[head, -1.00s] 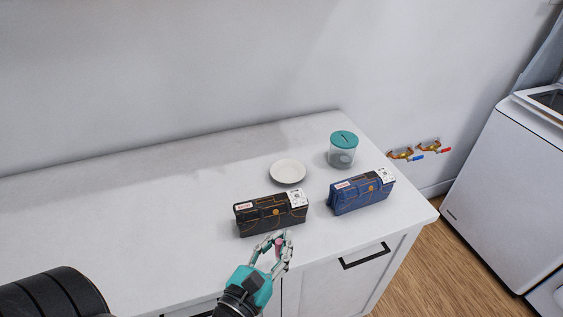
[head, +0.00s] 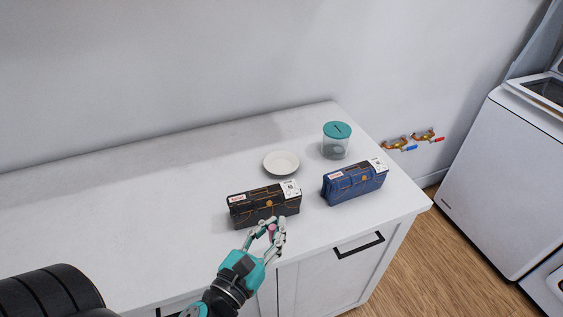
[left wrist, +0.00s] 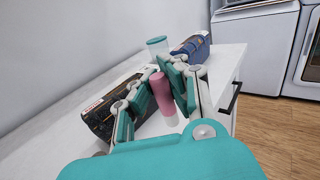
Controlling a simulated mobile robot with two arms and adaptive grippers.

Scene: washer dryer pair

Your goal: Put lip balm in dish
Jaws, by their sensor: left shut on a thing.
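The lip balm (left wrist: 161,92) is a small pink tube with a pale lower end, seen in the left wrist view between my left fingers. A bit of its pink shows in the head view (head: 272,228). My left gripper (head: 268,233) is shut on it, just in front of the black case at the counter's front edge. The dish (head: 281,162) is a small round white plate, empty, behind the black case. In the left wrist view I cannot make out the dish. My right gripper is not in view.
A black case (head: 263,206) stands between my left gripper and the dish. A blue case (head: 354,182) is to the right. A clear jar with a teal lid (head: 337,140) stands behind it. The white counter (head: 130,210) is clear on the left.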

